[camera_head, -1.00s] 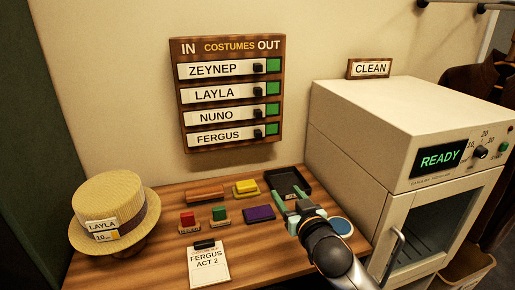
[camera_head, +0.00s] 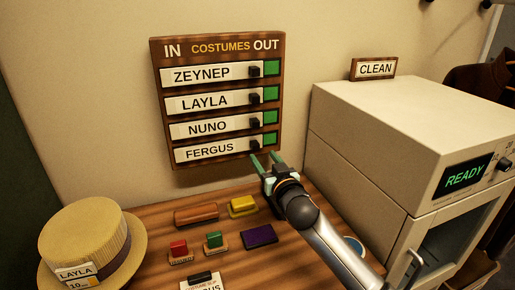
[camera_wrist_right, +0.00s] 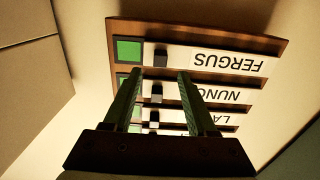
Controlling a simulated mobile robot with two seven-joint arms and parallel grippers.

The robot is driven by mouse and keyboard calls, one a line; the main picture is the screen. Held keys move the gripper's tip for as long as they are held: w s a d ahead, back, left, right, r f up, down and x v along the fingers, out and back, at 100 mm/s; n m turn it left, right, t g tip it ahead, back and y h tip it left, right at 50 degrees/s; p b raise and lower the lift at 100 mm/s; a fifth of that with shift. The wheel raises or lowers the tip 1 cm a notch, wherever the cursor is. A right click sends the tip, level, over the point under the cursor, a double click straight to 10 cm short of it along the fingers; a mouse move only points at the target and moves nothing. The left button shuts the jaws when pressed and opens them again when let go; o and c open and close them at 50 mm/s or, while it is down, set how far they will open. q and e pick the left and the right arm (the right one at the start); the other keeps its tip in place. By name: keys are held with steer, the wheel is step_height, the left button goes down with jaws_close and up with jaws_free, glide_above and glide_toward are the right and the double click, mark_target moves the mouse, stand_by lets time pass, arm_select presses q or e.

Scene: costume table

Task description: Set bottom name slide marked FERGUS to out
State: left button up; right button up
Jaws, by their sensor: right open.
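The costumes board (camera_head: 160,108) hangs on the wall, with IN at the left and OUT at the right. The bottom name slide FERGUS (camera_head: 208,151) has a black knob (camera_head: 255,145) near its right end, with a green square (camera_head: 270,139) right of it. My right gripper (camera_head: 264,161) is open and empty, just below and in front of this knob. In the right wrist view the board is upside down. There the FERGUS knob (camera_wrist_right: 160,55) shows just beyond the fingertips of the gripper (camera_wrist_right: 160,76), in line with the gap. I cannot tell the remaining distance.
The ZEYNEP (camera_head: 205,75), LAYLA (camera_head: 208,102) and NUNO (camera_head: 207,128) slides sit above. The table (camera_head: 140,222) below holds a straw hat (camera_head: 85,238), small coloured blocks and a card. A white cabinet (camera_head: 390,140) reading READY stands right of my arm.

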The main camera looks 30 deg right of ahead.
mark_target(257, 147)
steer(key=shift+x, duration=3)
steer(key=shift+c, duration=0.2)
steer(key=shift+a, duration=0.1)
jaws_close()
